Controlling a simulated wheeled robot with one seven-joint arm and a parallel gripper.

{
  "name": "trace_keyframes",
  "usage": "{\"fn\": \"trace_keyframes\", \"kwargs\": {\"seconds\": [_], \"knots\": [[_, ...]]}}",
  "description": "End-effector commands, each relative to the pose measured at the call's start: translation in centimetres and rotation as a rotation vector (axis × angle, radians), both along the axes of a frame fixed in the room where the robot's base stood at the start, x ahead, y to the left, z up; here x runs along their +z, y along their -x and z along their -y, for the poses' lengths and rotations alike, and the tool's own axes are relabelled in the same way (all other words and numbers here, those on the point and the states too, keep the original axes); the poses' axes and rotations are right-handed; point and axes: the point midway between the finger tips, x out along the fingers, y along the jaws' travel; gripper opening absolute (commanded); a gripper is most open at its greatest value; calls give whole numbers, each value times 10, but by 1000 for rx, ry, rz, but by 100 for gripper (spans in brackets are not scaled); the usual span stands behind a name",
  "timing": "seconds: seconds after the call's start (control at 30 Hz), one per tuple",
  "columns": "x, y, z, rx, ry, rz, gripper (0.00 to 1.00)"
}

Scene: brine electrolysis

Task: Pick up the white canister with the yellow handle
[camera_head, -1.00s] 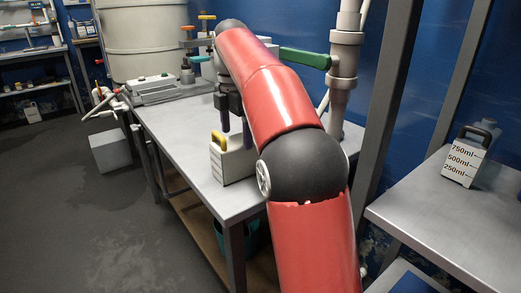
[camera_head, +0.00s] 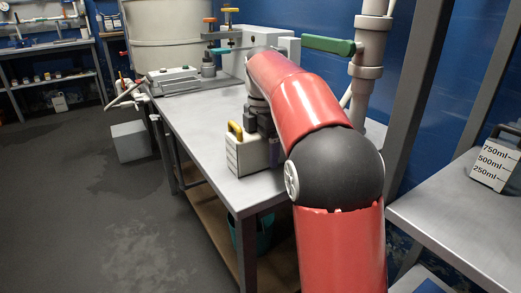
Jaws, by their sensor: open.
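The white canister (camera_head: 243,156) with the yellow handle (camera_head: 235,130) stands upright on the front part of the metal table (camera_head: 200,130). My red arm reaches over the table from the lower right. My gripper (camera_head: 263,147) is open and points down at the canister's top right. One dark purple finger shows at the canister's right side. The other finger is not clearly visible, and the arm hides part of the canister's right side. I cannot tell whether the gripper touches the canister.
A grey vertical pipe (camera_head: 367,62) with a green lever (camera_head: 328,45) stands behind the arm. A marked container (camera_head: 495,165) sits on the right bench (camera_head: 455,212). A large pale tank (camera_head: 160,35) and a grey device (camera_head: 173,80) are at the back left. The table's left part is clear.

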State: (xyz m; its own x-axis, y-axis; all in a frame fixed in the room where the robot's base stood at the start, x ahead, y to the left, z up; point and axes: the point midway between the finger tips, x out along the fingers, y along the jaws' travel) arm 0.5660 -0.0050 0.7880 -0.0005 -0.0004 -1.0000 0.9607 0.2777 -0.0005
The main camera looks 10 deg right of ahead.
Motion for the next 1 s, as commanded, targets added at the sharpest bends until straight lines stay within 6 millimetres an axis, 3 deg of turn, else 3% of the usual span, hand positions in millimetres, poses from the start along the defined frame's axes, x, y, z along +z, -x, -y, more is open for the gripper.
{"fn": "trace_keyframes", "kwargs": {"seconds": [0.1, 0.5, 0.77, 1.0], "knots": [[0, 0, 0, 0, 0, 0, 83], [1, 0, 0, 0, 0, 1, 32], [3, 0, 0, 0, 0, 1, 32], [28, -1, 0, 0, 0, 5, 32]]}}
